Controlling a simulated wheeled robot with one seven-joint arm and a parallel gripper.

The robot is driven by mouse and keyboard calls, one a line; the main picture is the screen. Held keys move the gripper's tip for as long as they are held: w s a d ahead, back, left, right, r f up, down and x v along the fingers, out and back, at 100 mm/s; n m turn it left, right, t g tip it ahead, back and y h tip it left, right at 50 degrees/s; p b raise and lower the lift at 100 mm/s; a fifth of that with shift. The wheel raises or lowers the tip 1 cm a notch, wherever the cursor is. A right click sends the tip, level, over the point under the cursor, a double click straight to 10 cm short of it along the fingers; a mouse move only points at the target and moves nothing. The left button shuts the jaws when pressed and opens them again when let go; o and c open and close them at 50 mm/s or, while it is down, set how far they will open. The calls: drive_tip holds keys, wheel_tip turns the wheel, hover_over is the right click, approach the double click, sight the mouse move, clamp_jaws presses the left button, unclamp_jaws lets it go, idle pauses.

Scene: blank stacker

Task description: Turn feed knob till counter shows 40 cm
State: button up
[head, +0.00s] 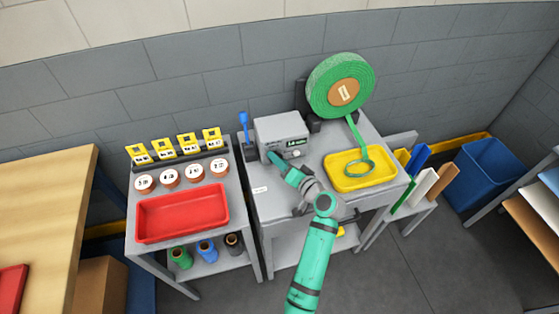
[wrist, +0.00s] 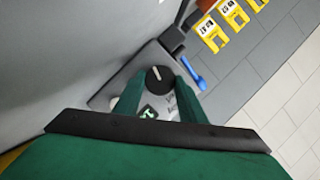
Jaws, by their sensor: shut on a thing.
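The grey feed machine (head: 282,130) stands on the grey bench with a small dark counter display (head: 296,143) showing green figures too small to read. In the wrist view, the round black feed knob (wrist: 158,77) has a white pointer line. My gripper (head: 273,157) reaches the machine's front, its green fingers either side of the knob and shut on it. The gripper hides the knob in the head view. Part of the display (wrist: 148,112) shows below the knob in the wrist view, its figures cut off.
A green webbing roll (head: 326,72) stands behind, its strip running down into a yellow tray (head: 345,184). A blue-handled tool (head: 244,122) stands left of the machine. A red tray (head: 148,232) and labelled rolls (head: 170,178) occupy the left stand.

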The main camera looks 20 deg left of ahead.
drive_tip(key=m, duration=0.1)
drive_tip(key=m+y, duration=0.1)
drive_tip(key=shift+w+d+f+m, duration=0.15)
drive_tip(key=shift+m, duration=0.15)
drive_tip(key=shift+m+y, duration=0.3)
drive_tip(key=shift+y, duration=0.1)
drive_tip(key=o, duration=1)
drive_tip(key=shift+o, duration=0.2)
drive_tip(key=v, duration=1)
drive_tip(key=shift+s+d, duration=0.25)
drive_tip(key=shift+d, duration=0.1)
